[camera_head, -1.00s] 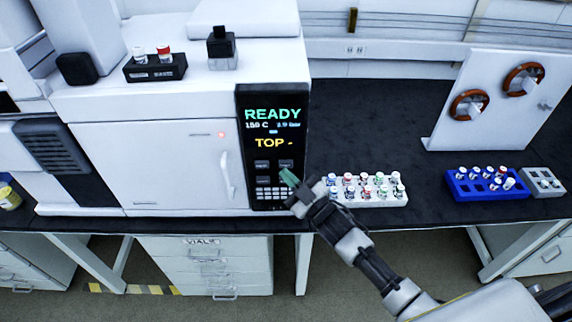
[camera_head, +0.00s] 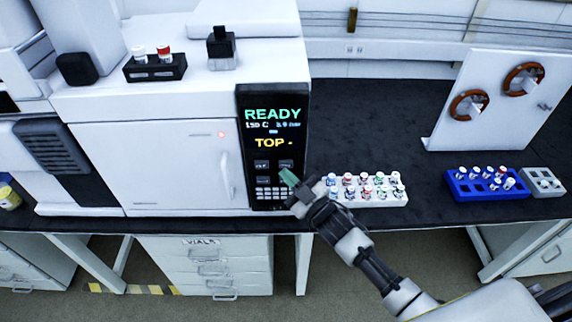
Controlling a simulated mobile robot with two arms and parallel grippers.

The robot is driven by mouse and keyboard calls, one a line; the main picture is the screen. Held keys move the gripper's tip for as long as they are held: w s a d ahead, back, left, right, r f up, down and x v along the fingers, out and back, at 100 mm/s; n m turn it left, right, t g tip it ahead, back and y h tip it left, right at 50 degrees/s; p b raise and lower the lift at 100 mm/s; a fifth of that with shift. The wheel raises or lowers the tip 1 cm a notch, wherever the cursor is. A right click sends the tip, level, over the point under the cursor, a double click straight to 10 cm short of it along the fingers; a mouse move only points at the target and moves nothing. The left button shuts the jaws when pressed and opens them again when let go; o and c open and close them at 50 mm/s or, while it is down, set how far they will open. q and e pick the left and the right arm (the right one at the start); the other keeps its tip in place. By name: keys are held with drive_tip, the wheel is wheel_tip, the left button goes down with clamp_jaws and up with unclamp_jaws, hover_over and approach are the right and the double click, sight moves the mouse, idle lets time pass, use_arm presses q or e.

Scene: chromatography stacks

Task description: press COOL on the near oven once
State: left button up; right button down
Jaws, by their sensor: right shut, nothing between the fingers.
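The near oven (camera_head: 160,170) is a white box with a closed door and a handle at the door's right side. Its black control panel (camera_head: 272,110) shows READY in green, a small temperature line and TOP in yellow. Small grey buttons (camera_head: 262,165) and a keypad sit below; their labels are too small to read, so I cannot tell which is COOL. My right gripper (camera_head: 289,178) is shut and empty, its green tips in front of the panel's lower right buttons, partly hiding them. I cannot tell whether it touches. My left gripper is not in view.
A white rack of capped vials (camera_head: 375,203) stands just right of my right gripper. A blue rack (camera_head: 480,190) and a grey rack (camera_head: 543,181) stand farther right, before a white panel with two coils (camera_head: 500,115). A black vial tray (camera_head: 155,70) sits on the oven.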

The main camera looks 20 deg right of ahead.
drive_tip(key=shift+w, duration=0.1)
drive_tip(key=shift+w+d, duration=0.15)
drive_tip(key=shift+w, duration=0.15)
drive_tip(key=shift+w+d+b, duration=0.1)
drive_tip(key=shift+w+b, duration=0.2)
drive_tip(key=shift+w, duration=0.15)
idle(0.7)
drive_tip(key=shift+s, duration=0.15)
drive_tip(key=shift+s+a+p, duration=0.25)
drive_tip(key=shift+s+p, duration=0.15)
drive_tip(key=shift+s, duration=0.35)
drive_tip(key=s+p, duration=0.1)
drive_tip(key=s, duration=0.1)
drive_tip(key=s+a+p, duration=0.1)
drive_tip(key=s, duration=0.1)
drive_tip(key=shift+s+a, duration=0.2)
drive_tip(key=shift+s, duration=0.2)
